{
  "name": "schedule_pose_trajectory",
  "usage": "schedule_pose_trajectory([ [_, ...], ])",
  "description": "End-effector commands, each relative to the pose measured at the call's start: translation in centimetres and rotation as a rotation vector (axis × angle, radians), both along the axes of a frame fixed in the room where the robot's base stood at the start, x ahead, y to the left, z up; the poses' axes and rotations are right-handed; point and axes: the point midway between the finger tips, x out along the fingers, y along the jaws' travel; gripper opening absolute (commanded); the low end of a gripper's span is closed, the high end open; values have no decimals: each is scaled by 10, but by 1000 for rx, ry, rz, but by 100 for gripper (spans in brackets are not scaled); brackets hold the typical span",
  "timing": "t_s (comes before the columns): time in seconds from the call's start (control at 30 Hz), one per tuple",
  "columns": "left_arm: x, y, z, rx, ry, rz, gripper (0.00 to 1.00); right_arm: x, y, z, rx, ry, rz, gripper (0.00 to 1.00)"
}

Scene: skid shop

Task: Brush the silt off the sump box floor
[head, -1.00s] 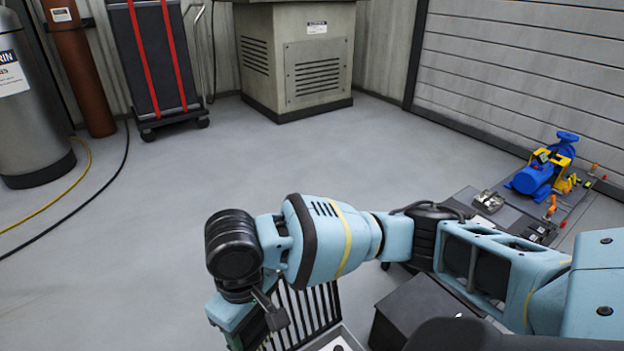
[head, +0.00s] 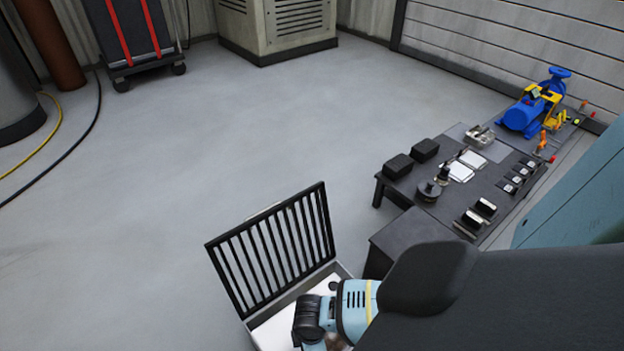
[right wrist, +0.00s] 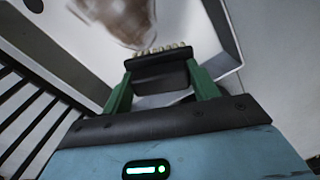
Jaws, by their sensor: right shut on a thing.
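The sump box (head: 262,333) is at the bottom of the head view, with its barred grate (head: 270,245) standing open along the far side. Its pale floor also shows in the right wrist view (right wrist: 75,35), with a brown patch of silt (right wrist: 122,18) on it. My right gripper (right wrist: 160,82) has its green fingers shut on a black brush (right wrist: 160,70) with a row of pale bristles. The bristles are close to the silt's near edge; I cannot tell whether they touch the floor. In the head view my right arm reaches over the box and hides the gripper. My left gripper is out of view.
A low dark table (head: 400,185) right of the box holds black blocks, papers and small parts. A dark box-like stand (head: 400,240) sits between them. A blue pump (head: 525,115) is behind. Open grey floor (head: 200,140) lies left. The grate bars (right wrist: 25,115) rise near my right gripper.

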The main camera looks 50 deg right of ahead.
Motion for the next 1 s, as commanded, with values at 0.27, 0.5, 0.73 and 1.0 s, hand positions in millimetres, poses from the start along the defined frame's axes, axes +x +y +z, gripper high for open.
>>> schedule_pose_trajectory([
  [0.27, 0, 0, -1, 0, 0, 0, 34, -6, -2, -7, 1, -2, 23, 42],
  [0.5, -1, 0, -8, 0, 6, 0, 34, -7, -2, -15, 1, 0, 22, 42],
  [0.73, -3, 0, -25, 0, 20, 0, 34, -7, -2, -34, 1, 2, 22, 42],
  [1.0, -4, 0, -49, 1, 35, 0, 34, -7, -2, -61, 1, 2, 21, 42],
])
